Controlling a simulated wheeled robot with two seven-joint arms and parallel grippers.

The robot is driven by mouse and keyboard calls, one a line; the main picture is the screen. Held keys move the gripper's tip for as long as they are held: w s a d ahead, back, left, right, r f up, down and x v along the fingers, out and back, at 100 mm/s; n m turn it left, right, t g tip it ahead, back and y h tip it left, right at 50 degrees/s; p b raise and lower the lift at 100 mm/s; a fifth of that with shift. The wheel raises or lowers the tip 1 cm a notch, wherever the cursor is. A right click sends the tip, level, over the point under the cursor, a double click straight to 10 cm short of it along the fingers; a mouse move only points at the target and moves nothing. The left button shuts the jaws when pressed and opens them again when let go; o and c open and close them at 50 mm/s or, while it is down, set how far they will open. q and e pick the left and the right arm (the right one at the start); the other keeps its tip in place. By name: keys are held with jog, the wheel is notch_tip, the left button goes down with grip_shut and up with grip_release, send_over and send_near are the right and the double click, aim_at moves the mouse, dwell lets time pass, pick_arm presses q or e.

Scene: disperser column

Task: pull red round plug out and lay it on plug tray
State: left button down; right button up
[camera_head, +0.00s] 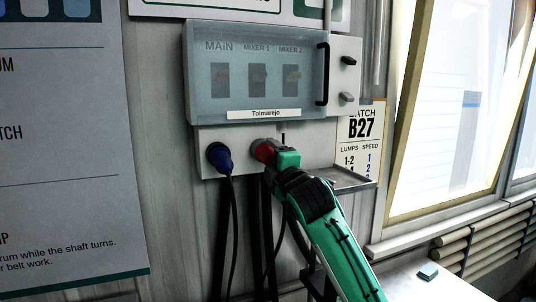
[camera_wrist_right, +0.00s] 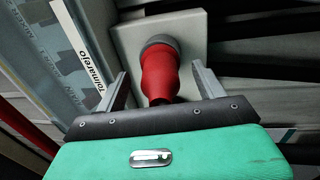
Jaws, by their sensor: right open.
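The red round plug (camera_head: 265,151) sits in a socket on the grey panel (camera_head: 318,140) below the switch box. In the right wrist view the red plug (camera_wrist_right: 160,76) stands in a round grey collar, with its dark rear end towards my gripper. My right gripper (camera_head: 279,157) is at the plug, partly covering it in the head view. Its two fingers (camera_wrist_right: 162,90) are open, one on each side of the plug, with gaps showing between. A small metal shelf, likely the plug tray (camera_head: 352,181), sticks out at the panel's lower right. My left gripper is out of view.
A blue plug (camera_head: 219,156) with a hanging black cable sits left of the red one. The switch box (camera_head: 255,75) with a clear cover and black handle is above. A B27 card (camera_head: 361,135) hangs behind the shelf.

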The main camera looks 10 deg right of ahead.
grip_shut()
jog(key=r+v, duration=0.1)
jog(key=v, duration=0.5)
jog(key=shift+f, duration=0.5)
dwell(0.7)
